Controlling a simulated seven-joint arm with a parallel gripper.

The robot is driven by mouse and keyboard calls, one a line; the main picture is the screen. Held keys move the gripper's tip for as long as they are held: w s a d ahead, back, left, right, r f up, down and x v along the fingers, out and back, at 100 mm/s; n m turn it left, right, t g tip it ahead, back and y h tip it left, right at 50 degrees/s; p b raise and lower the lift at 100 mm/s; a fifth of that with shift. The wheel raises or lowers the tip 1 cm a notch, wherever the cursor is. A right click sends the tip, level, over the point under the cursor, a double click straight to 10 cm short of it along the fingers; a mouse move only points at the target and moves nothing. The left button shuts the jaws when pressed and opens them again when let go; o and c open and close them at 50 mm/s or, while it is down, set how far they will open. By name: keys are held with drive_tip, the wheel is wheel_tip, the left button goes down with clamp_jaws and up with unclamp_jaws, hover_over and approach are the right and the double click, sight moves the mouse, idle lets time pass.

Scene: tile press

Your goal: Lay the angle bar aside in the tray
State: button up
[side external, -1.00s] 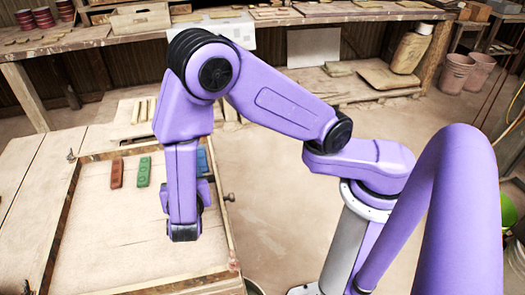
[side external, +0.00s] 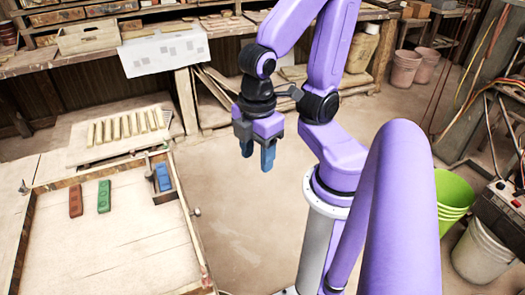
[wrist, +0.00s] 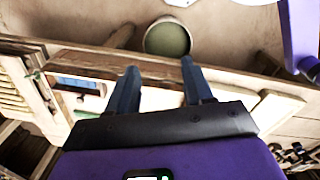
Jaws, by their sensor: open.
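My gripper (side external: 256,153) hangs in the air to the right of the wooden work table. Its two blue-grey fingers point down and are apart, with nothing held between them. They also show spread in the wrist view (wrist: 160,86). A shallow wood-rimmed tray (side external: 130,238) on the table holds a red piece (side external: 76,198), a green piece (side external: 104,196) and a blue piece (side external: 163,177). The blue piece lies near the tray's right rim. I cannot pick out the angle bar with certainty in either view.
Several pale bars (side external: 126,129) lie in a row on a board behind the tray. A white patterned box (side external: 165,52) sits at the back bench's edge. Open floor lies under my gripper. A green bucket (side external: 454,197) stands far right.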

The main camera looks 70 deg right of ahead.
drive_tip(key=shift+o, duration=0.6)
drive_tip(key=shift+s+r+y, duration=0.25)
drive_tip(key=shift+s+y, duration=0.05)
drive_tip(key=shift+s, duration=0.3)
drive_tip(key=shift+w, duration=0.1)
drive_tip(key=w+a+f+n+t+h, duration=0.1)
drive_tip(key=w+a+f+n+h, duration=0.15)
drive_tip(key=w+a, duration=0.4)
drive_tip(key=w+a+f+n+h, duration=0.1)
drive_tip(key=w+a+h, duration=0.25)
drive_tip(key=w, duration=0.65)
drive_tip(key=n+t+h, duration=0.3)
drive_tip(key=n+h, duration=0.2)
drive_tip(key=h, duration=0.2)
approach(150, 181)
drive_tip(key=shift+m, duration=0.25)
drive_tip(key=x, duration=0.9)
drive_tip(key=shift+w, duration=0.1)
clamp_jaws()
